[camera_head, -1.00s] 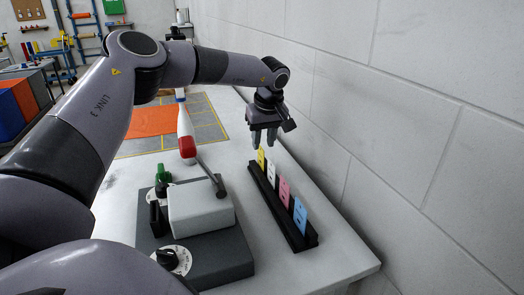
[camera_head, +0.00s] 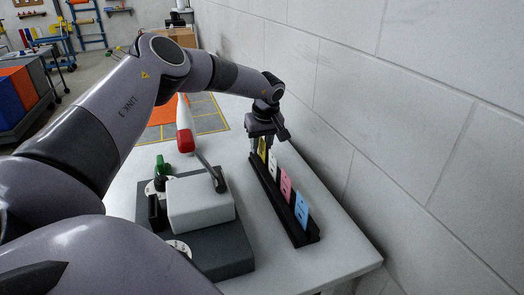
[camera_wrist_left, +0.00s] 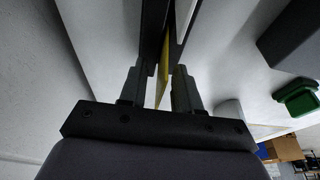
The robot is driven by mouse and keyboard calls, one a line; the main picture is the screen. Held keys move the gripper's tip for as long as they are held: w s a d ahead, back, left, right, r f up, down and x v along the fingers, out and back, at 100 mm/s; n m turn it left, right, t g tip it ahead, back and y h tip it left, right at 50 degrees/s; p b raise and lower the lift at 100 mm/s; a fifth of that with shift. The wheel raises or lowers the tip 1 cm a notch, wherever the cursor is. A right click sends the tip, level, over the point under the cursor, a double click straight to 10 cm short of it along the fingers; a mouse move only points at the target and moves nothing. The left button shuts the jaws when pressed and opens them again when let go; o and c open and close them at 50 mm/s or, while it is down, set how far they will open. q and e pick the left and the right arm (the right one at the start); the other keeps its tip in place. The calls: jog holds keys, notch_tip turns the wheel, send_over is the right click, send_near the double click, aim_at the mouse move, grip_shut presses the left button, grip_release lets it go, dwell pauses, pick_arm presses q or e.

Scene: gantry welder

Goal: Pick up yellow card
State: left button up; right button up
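The yellow card (camera_head: 262,148) stands upright at the far end of a black card rack (camera_head: 299,236) on the table. White (camera_head: 273,166), pink (camera_head: 286,184) and blue (camera_head: 301,209) cards stand nearer in the same rack. My left gripper (camera_head: 260,147) is down at the yellow card, with a finger on either side. In the left wrist view the yellow card (camera_wrist_left: 164,72) shows between the two fingers, which look apart, with a gap at least on the right side. My right gripper is not in view.
A grey control box (camera_head: 215,250) with a white block (camera_head: 200,203), a red-handled lever (camera_head: 186,141) and a green knob (camera_head: 162,167) stands left of the rack. The grey wall (camera_head: 400,110) runs close along the right. The tabletop between rack and wall is clear.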

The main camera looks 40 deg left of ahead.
pick_arm(q)
grip_shut()
jog(key=shift+r, duration=0.1)
